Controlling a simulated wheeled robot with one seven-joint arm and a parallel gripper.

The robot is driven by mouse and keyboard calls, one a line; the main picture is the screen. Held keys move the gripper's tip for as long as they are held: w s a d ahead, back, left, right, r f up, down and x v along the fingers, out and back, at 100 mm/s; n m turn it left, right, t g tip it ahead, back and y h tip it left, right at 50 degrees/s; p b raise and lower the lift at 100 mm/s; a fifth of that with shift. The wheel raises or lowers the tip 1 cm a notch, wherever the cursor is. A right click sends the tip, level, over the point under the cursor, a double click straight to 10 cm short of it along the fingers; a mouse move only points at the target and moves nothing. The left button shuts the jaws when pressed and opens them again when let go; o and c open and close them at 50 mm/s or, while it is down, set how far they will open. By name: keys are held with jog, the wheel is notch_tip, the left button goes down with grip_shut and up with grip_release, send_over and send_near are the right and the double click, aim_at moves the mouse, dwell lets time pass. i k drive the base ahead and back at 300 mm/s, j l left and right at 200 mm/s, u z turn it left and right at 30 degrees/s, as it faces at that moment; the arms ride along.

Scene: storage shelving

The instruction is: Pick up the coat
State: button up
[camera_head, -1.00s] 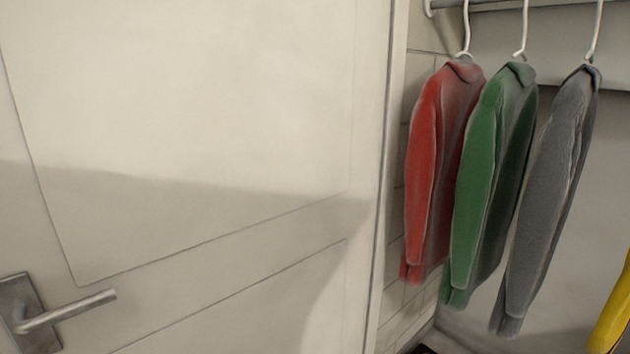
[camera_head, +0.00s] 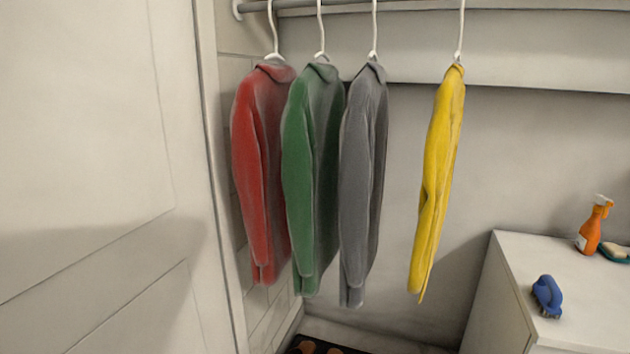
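Several coats hang on white hangers from a rail (camera_head: 345,9) in the head view. From left to right they are a red coat (camera_head: 258,165), a green coat (camera_head: 312,170), a grey coat (camera_head: 362,180) and a yellow coat (camera_head: 437,170). The red, green and grey coats hang close together, with the red partly behind the green. The yellow coat hangs apart, to the right of a gap. The frames do not show which coat the task means. My gripper is not in view.
A white door (camera_head: 90,150) fills the left side. A white cabinet (camera_head: 510,290) stands at lower right, with an orange spray bottle (camera_head: 590,228), a blue brush (camera_head: 547,296) and a sponge in a green dish (camera_head: 614,252) on top. A dark mat (camera_head: 330,348) lies below the coats.

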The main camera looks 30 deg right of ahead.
aim_at(365, 124)
jog(key=z, duration=0.5)
jog(key=u, duration=2.8)
jog(key=z, duration=2.8)
jog(key=i+j+u, duration=0.1)
jog(key=i+j, duration=0.5)
jog(key=j, duration=0.1)
